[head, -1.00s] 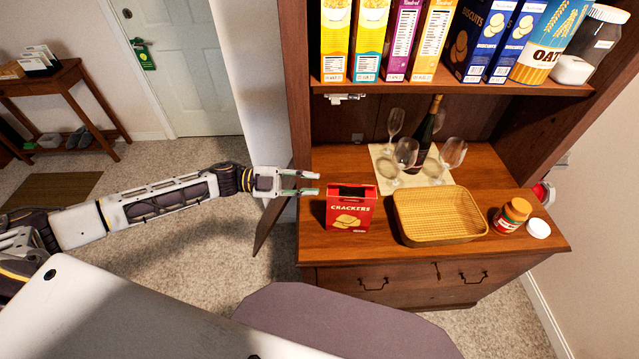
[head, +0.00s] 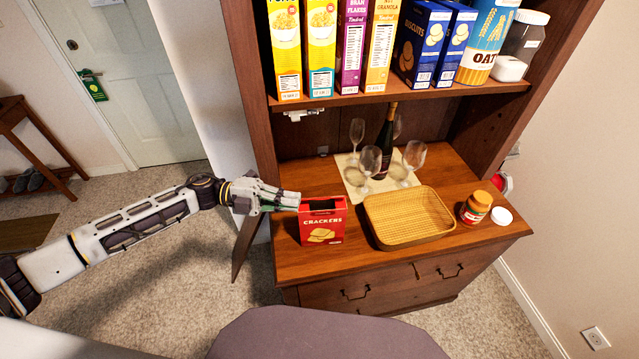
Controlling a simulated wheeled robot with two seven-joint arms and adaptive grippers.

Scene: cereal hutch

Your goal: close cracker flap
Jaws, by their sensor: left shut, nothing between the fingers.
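The red cracker box (head: 321,226) stands upright on the wooden counter, left of the wicker basket. Its top shows a dark opening, with a red flap (head: 323,204) at the back of it. My left gripper (head: 291,200) is shut and empty, just left of the box's upper left edge. Its fingertips are close to the box top; I cannot tell whether they touch it. My right gripper is not in view.
The wicker basket (head: 408,218) stands right of the box, with a jar (head: 476,207) and a white lid (head: 502,216) beyond it. Several glasses and a dark bottle (head: 384,143) stand behind on a mat. The shelf above holds cereal boxes (head: 321,48).

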